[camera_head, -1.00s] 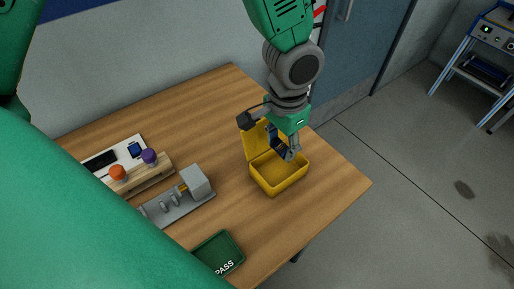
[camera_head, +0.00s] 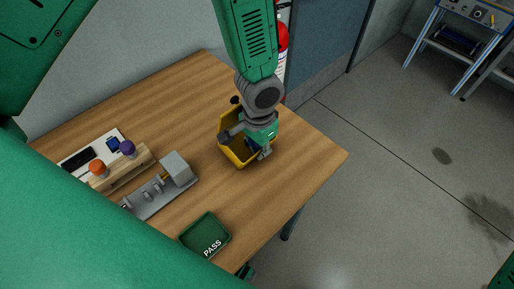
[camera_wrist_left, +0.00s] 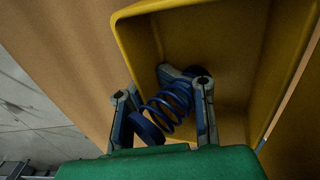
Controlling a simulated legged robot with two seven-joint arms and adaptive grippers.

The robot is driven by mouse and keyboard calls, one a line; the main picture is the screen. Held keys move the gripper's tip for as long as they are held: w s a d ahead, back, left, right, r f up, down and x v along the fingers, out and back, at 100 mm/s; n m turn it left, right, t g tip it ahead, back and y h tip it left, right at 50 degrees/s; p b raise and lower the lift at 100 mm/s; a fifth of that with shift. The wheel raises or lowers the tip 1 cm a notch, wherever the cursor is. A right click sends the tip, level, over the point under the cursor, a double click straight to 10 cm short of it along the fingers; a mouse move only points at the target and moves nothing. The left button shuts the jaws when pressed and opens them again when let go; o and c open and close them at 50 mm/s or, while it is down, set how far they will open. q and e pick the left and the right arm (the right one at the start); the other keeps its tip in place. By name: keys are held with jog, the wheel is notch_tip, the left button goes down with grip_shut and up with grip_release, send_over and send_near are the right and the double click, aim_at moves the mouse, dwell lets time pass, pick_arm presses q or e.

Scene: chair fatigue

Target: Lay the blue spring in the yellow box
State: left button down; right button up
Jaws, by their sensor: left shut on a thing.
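The yellow box (camera_head: 234,154) stands open on the wooden table, partly hidden by my left gripper (camera_head: 259,148). In the left wrist view, the blue spring (camera_wrist_left: 168,108) is between the fingers of the left gripper (camera_wrist_left: 163,112), which is shut on it. The spring lies tilted across the fingers, with a round blue end at the near side. The yellow box (camera_wrist_left: 230,50) is behind it in that view, and the spring's far end overlaps the box's inside. I cannot tell whether the spring touches the box floor. My right gripper is not in view.
A grey fixture (camera_head: 160,198) and a wooden rack with an orange knob (camera_head: 98,169) and a purple knob (camera_head: 128,149) stand left of the box. A green PASS tray (camera_head: 206,236) lies nearer the front edge. The table (camera_head: 300,155) is clear right of the box.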

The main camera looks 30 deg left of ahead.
aim_at(268, 162)
pick_arm(q)
jog(key=d, duration=0.3)
jog(key=shift+s+f, duration=0.1)
jog(key=shift+f, duration=0.2)
jog(key=shift+a+f+b, duration=0.25)
jog(key=shift+b, duration=0.05)
jog(key=shift+a, duration=0.35)
jog(key=c, duration=1.1)
grip_release()
jog(key=shift+a+f, duration=0.15)
jog(key=shift+a, duration=0.4)
jog(key=shift+o, duration=0.5)
jog(key=shift+a, duration=0.15)
jog(key=shift+d+r, duration=0.3)
jog(key=shift+d, duration=0.4)
jog(key=r, duration=0.7)
jog(key=a+r, duration=0.1)
jog(key=r, duration=0.3)
jog(key=shift+w+r, duration=0.2)
jog(key=shift+r, duration=0.15)
jog(key=shift+d+r, duration=0.25)
jog(key=shift+r, duration=0.35)
jog(key=shift+d+r, duration=0.1)
jog(key=shift+d, duration=0.15)
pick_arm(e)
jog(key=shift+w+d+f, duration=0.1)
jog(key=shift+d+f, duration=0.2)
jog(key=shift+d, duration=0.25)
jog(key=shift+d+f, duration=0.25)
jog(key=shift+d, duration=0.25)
